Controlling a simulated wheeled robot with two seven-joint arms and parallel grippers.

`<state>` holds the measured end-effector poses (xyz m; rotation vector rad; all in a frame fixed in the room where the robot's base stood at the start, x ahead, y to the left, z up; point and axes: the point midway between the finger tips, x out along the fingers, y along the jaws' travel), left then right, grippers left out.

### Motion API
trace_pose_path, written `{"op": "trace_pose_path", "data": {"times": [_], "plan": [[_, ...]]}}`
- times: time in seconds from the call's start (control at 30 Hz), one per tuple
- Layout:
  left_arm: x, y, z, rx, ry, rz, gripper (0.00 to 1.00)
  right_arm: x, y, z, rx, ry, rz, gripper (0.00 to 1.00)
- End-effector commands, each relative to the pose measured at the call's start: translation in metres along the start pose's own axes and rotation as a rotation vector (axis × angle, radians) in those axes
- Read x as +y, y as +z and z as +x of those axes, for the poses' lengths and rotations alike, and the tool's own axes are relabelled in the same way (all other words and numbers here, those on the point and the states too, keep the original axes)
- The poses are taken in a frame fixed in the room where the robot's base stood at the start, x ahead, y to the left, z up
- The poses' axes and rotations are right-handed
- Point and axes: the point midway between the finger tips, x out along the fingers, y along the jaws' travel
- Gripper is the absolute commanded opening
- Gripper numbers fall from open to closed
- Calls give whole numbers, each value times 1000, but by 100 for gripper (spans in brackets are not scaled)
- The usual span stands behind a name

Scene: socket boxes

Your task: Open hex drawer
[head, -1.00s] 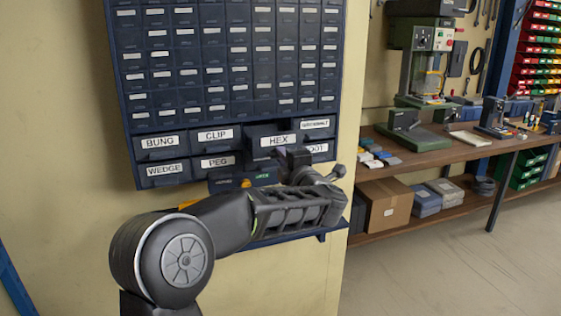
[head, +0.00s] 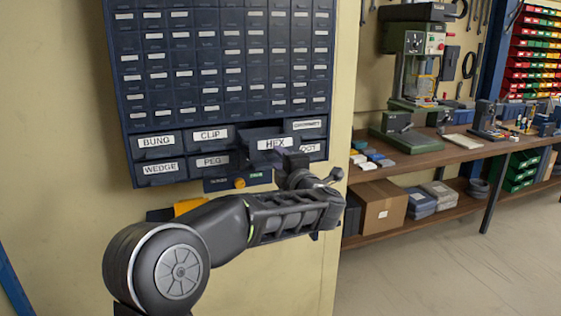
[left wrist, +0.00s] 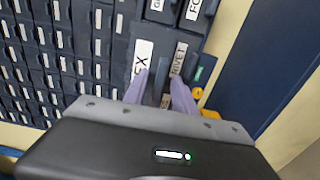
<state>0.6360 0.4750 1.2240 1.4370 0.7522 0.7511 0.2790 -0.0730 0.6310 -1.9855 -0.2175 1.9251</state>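The hex drawer (head: 276,143) is in the lower part of the blue drawer cabinet and stands out past its neighbours, partly open. Its label also shows in the left wrist view (left wrist: 142,55), its first letter hidden. My left gripper (head: 289,163) is at the front of this drawer, just below its label. In the left wrist view the two purple fingers (left wrist: 158,92) sit on either side of a dark part at the drawer's front, apparently its handle, mostly hidden between them. My right gripper is not in view.
Bung (head: 156,142), clip (head: 211,134), wedge (head: 161,168) and peg (head: 213,161) drawers lie to the left, flush. A rivet label (left wrist: 178,60) shows beside the hex label. A workbench (head: 420,152) with machines stands right; the floor before it is clear.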

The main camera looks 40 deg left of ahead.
Motion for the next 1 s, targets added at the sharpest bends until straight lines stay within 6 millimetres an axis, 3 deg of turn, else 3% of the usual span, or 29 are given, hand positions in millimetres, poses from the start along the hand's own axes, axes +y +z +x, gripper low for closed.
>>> {"op": "trace_pose_path", "data": {"times": [0.23,0.63,1.0], "plan": [[0,1,-14,-2,2,-2,33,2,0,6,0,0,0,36],[-1,0,-73,-2,1,-1,33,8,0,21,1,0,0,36],[0,0,-78,0,0,0,33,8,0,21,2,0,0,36]]}}
